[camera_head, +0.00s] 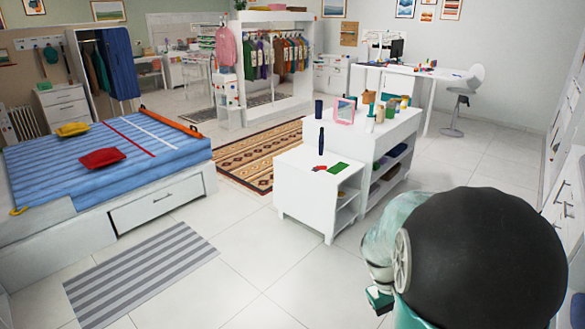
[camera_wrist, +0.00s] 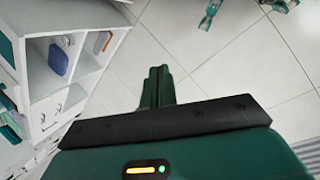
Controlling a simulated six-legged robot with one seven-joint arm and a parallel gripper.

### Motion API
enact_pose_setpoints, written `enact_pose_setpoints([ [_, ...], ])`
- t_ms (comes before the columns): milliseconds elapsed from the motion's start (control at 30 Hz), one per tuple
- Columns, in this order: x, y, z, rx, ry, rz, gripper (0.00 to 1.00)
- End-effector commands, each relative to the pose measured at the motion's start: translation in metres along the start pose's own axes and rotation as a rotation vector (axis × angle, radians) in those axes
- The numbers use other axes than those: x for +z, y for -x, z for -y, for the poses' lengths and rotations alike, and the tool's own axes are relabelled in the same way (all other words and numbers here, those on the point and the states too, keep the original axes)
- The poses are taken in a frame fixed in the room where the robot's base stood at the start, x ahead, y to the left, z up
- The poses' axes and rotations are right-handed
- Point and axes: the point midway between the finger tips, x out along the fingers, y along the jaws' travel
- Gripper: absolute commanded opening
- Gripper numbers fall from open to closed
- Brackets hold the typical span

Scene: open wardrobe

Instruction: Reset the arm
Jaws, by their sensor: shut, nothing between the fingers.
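In the head view my arm is folded at the lower right, with a large dark rounded link and teal parts. The fingertips are not clearly seen in that view. The open wardrobe (camera_head: 76,55) with a blue cover and hanging clothes stands at the far left in the head view.
A white shelf unit (camera_head: 292,193) with small items stands ahead of the arm. A bed (camera_head: 60,168) with blue bedding is at left, beside a striped mat (camera_head: 140,268). In the wrist view, a white cabinet (camera_wrist: 42,120) is close on the left. The tiled floor between is free.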

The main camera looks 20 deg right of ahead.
Motion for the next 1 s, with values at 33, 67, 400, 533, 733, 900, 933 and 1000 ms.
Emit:
enact_pose_setpoints([
  [33,0.001,0.020,0.011,-0.017,-0.005,-0.055,0.00],
  [67,0.001,0.030,0.017,-0.029,-0.009,-0.083,0.00],
  [400,0.031,0.133,0.085,-0.159,-0.021,-0.389,0.00],
  [533,0.052,0.166,0.110,-0.209,-0.015,-0.499,0.00],
  [733,0.087,0.204,0.144,-0.282,0.003,-0.653,0.00],
  [900,0.106,0.219,0.160,-0.319,0.012,-0.722,0.00],
  [933,0.108,0.220,0.161,-0.322,0.013,-0.728,0.00],
  [1000,0.109,0.221,0.162,-0.325,0.014,-0.732,0.00],
])
